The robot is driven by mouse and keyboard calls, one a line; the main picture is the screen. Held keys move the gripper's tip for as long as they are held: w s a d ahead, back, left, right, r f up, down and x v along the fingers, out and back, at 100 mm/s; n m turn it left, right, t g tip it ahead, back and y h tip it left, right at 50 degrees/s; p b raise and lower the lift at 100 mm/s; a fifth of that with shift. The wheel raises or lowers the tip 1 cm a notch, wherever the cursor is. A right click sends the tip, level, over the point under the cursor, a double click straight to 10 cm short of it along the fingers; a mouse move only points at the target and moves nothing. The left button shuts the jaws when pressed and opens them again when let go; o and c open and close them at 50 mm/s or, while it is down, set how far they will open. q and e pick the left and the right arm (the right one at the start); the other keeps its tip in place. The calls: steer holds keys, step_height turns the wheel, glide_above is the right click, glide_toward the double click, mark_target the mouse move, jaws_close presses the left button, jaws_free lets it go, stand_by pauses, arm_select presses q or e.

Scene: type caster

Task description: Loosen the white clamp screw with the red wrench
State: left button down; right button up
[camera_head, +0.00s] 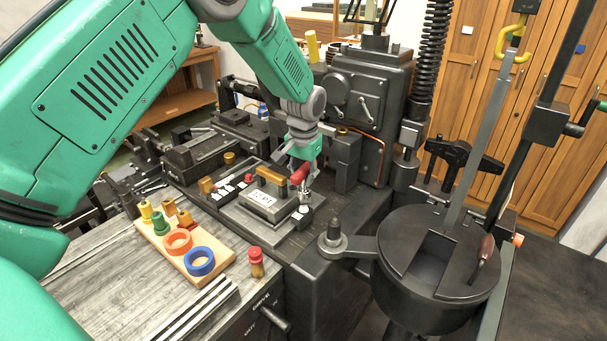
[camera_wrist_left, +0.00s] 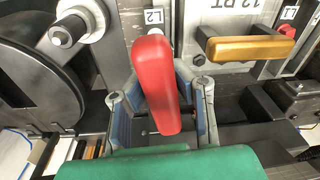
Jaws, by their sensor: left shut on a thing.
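My left gripper (camera_head: 299,168) is shut on the red wrench (camera_head: 301,174) above the black machine bed. In the left wrist view, the red wrench (camera_wrist_left: 155,85) stands out from between the two fingers of my left gripper (camera_wrist_left: 160,105). Its working end is hidden, so I cannot tell whether it touches a screw. A grey screw in a pale round collar (camera_wrist_left: 82,22), perhaps the white clamp screw, shows at the upper left of that view, apart from the red handle. My right gripper is in neither view.
A metal block with a brass handle (camera_wrist_left: 250,45) is beside the wrench. A wooden board with colored rings (camera_head: 190,252) lies on the grey bench at the left. A black round pot (camera_head: 425,300) stands at the right. A red-capped cylinder (camera_head: 256,264) stands near the bench edge.

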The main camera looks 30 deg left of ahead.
arm_select(q)
steer(key=shift+s+r+p, duration=0.1)
steer(key=shift+p, duration=0.45)
stand_by(0.9)
steer(key=shift+f+b, duration=0.65)
steer(key=shift+f, duration=0.7)
steer(key=m+p, duration=0.1)
steer(key=m, duration=0.2)
steer(key=shift+a+r+p, duration=0.1)
steer(key=shift+r+p, duration=0.05)
steer(key=shift+p, duration=0.15)
steer(key=m, duration=0.2)
steer(key=shift+m+h+p, duration=0.3)
steer(key=m, duration=0.4)
steer(key=shift+a+f+m, duration=0.25)
steer(key=shift+a+m, duration=0.05)
steer(key=shift+m, duration=0.1)
